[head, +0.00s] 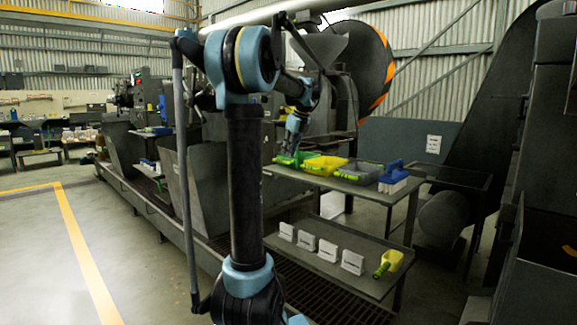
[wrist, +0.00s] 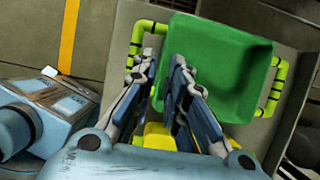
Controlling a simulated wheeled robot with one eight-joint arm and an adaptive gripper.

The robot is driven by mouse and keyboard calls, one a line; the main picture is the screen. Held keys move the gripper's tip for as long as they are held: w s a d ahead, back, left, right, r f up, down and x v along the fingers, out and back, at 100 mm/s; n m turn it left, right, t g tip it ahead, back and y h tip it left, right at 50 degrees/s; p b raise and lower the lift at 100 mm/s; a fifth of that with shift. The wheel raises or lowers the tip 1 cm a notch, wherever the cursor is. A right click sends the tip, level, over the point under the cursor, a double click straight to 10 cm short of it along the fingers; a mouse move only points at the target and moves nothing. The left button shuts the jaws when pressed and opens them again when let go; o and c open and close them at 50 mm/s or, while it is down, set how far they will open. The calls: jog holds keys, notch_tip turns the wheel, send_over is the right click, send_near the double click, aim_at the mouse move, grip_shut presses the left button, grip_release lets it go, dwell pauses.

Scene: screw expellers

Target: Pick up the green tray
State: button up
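The green tray (head: 288,159) sits at the left end of the upper table shelf in the head view, partly hidden by my gripper. In the wrist view the green tray (wrist: 225,65) lies just beyond my fingers, with yellow-green handles on its left (wrist: 138,42) and right sides. My gripper (head: 292,150) points down over the tray. In the wrist view my gripper (wrist: 159,65) is open, with a gap between its fingers. The tray's left wall and the lower part of the left handle appear around this gap. I cannot tell whether the fingers touch them.
A yellow tray (head: 325,165) stands right beside the green one, then a grey tray (head: 360,173) and a blue item (head: 393,171). Machinery stands behind. Open floor lies left.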

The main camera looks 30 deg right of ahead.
aim_at(286, 158)
jog(key=shift+x, duration=2.4)
jog(key=shift+d, duration=0.1)
jog(key=shift+c, duration=0.3)
grip_shut()
jog(key=shift+r, duration=0.1)
